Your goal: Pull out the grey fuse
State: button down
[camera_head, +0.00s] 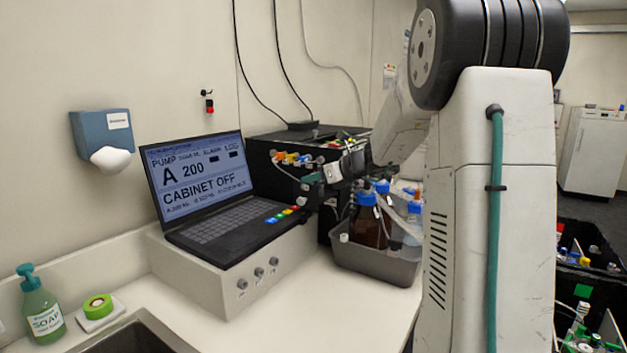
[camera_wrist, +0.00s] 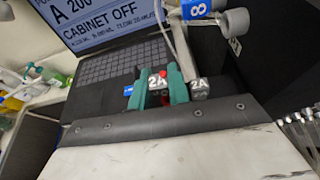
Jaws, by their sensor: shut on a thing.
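My gripper (camera_wrist: 159,88) has two teal fingers in the wrist view, closed on a small grey fuse (camera_wrist: 157,81) marked "2A" with a red spot near it. In the head view my gripper (camera_head: 316,178) is at the front of the black cabinet (camera_head: 262,158), right of the laptop screen. The fuse is too small to make out there. Whether it is still seated cannot be told.
A laptop (camera_head: 205,185) reading "CABINET OFF" stands on a white console (camera_head: 225,284) left of the gripper. A grey tub (camera_head: 375,262) with blue-capped bottles stands close below right.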

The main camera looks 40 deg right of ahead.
jog(key=shift+r, duration=0.1)
jog(key=shift+r, duration=1.45)
